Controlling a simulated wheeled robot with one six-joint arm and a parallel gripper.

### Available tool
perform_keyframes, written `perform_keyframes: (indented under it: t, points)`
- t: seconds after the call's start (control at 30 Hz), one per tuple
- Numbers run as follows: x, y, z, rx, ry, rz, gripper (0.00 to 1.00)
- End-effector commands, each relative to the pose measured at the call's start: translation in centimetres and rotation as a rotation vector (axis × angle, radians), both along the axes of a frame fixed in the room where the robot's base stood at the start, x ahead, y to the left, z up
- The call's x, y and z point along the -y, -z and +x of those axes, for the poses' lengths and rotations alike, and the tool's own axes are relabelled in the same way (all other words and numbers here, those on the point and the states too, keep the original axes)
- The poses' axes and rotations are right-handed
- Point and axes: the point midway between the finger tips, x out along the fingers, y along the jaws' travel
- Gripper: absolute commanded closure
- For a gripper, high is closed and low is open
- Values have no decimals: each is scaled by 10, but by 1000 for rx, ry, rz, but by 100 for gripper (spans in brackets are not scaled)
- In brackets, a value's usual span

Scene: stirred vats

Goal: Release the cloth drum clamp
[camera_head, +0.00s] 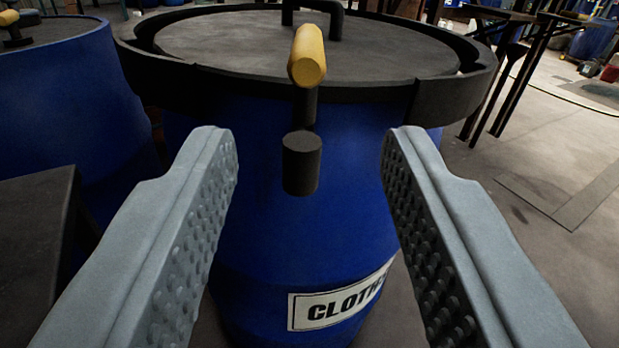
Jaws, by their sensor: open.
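The cloth drum (345,230) is a blue drum in the middle of the view, with a white label (335,303) reading "CLOTH", its right end partly hidden by my gripper's right finger. A dark lid (230,45) sits on top, ringed by a black clamp band (400,92). The clamp's lever has a yellow handle (307,57) that sticks out toward me above a short black cylinder (301,163) at the drum's front. My gripper (310,135) is open and empty. Its two grey, studded fingers stand wide to the left and right of the lever, apart from it.
Another blue drum (70,90) with a yellow-handled clamp (9,18) stands at the left. A dark flat-topped surface (35,230) is at the lower left. Dark metal legs (505,80) stand at the upper right. The grey floor (540,170) at the right is mostly clear.

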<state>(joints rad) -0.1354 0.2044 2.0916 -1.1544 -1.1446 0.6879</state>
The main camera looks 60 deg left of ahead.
Motion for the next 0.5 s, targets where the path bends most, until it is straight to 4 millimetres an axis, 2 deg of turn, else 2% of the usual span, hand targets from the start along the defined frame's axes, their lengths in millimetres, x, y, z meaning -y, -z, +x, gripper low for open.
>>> perform_keyframes:
  t: [0.03, 0.2, 0.5]
  points:
    - [9, 0, -4, 0, 2, -1, 59]
    - [28, 0, -13, 0, 2, 0, 59]
    - [36, 0, -18, 0, -1, 0, 59]
